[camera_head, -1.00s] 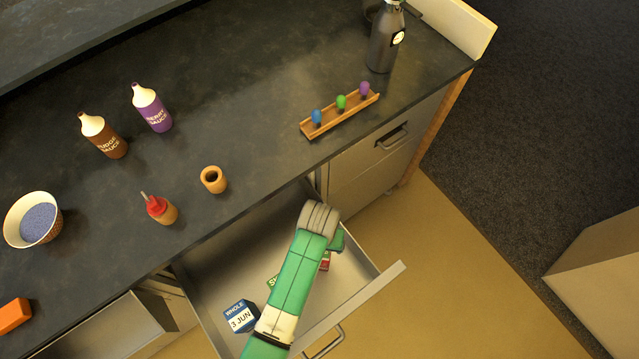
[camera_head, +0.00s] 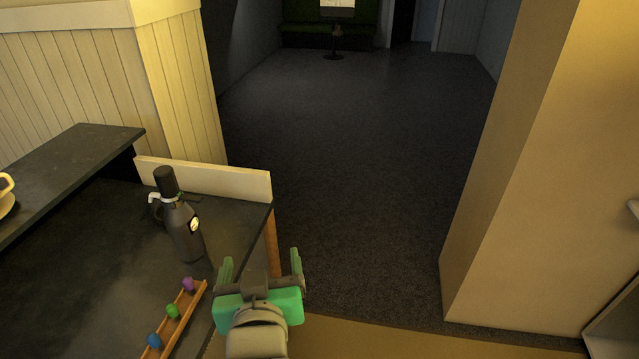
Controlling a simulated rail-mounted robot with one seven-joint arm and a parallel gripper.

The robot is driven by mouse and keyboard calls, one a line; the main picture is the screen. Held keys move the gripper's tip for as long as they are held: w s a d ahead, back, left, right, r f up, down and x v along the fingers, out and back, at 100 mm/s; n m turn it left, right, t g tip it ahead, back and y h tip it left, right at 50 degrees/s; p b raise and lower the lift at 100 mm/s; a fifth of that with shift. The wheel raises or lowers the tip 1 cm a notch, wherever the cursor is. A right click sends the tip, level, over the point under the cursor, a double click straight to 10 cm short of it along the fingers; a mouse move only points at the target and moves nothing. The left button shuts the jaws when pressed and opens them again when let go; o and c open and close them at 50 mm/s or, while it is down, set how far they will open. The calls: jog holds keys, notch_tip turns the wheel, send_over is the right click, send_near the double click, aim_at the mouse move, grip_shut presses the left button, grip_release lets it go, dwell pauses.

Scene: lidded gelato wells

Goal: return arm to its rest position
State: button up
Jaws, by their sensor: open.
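My gripper (camera_head: 261,268) shows at the bottom middle of the head view. It is green and grey, with its two fingers spread apart and pointing away from me. Nothing is between the fingers. It is at the right end of the dark counter (camera_head: 90,262), to the right of a dark bottle and a wooden rack. Part of my arm shows just below it, and the rest is out of the frame.
A dark bottle (camera_head: 184,232) stands near the counter's end, beside a low white end panel (camera_head: 205,179). A wooden rack (camera_head: 188,309) holds blue, green and purple pieces. A tan pillar (camera_head: 530,170) stands at right. Dark floor (camera_head: 350,170) lies clear ahead.

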jog(key=s+d+r+m+t+h, duration=0.1)
jog(key=s+d+r+t, duration=0.3)
jog(key=r, duration=0.5)
jog(key=s+d+r+t, duration=0.2)
jog(key=s+r, duration=0.3)
jog(key=r, duration=0.4)
jog(key=s+d+r+m+t+h, duration=0.1)
jog(key=s+d+r+t, duration=0.3)
jog(key=r, duration=0.5)
notch_tip(320, 180, up, 19)
jog(key=s+a+p, duration=0.1)
jog(key=p, duration=1.7)
jog(key=shift+s, duration=0.3)
